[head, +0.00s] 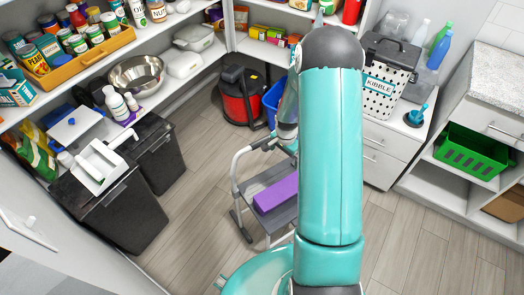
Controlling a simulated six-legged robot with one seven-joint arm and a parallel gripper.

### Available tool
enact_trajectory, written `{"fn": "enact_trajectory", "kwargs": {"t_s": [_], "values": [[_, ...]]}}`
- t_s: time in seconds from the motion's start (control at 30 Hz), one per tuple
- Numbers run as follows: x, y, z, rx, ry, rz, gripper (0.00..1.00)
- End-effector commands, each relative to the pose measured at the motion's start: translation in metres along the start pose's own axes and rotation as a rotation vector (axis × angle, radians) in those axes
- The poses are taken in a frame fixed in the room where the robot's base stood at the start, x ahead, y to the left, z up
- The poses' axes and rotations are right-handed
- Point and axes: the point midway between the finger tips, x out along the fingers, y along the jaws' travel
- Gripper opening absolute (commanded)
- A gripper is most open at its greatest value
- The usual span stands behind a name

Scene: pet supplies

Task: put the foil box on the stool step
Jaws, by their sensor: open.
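A long purple box (276,193), which looks like the foil box, lies flat on a grey step of the folding step stool (246,189) in the middle of the floor. The box's right end is hidden behind my teal arm. The stool has a pale curved handrail on its far left side. My forearm bends down behind the large arm link, and its wrist shows above the stool. My gripper's fingers are hidden behind the arm, so I cannot see whether they touch the box.
Black bins (108,207) stand left of the stool. A red and black vacuum (238,97) and a blue bucket (272,101) are behind it. Stocked shelves line the left and back. White drawers (382,150) stand at right. Floor is clear in front.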

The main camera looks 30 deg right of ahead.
Motion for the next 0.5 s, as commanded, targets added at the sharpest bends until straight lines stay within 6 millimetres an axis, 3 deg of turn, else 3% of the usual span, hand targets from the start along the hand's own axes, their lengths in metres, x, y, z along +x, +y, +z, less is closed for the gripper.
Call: {"fn": "enact_trajectory", "kwargs": {"t_s": [0.03, 0.1, 0.3, 0.5], "values": [[-0.030, -0.009, 0.003, -0.051, 0.022, -0.017, 1.00], [-0.064, -0.015, 0.010, -0.118, 0.041, -0.030, 1.00], [-0.156, -0.024, 0.039, -0.311, 0.095, -0.069, 1.00], [-0.236, -0.017, 0.077, -0.499, 0.148, -0.111, 1.00]]}}
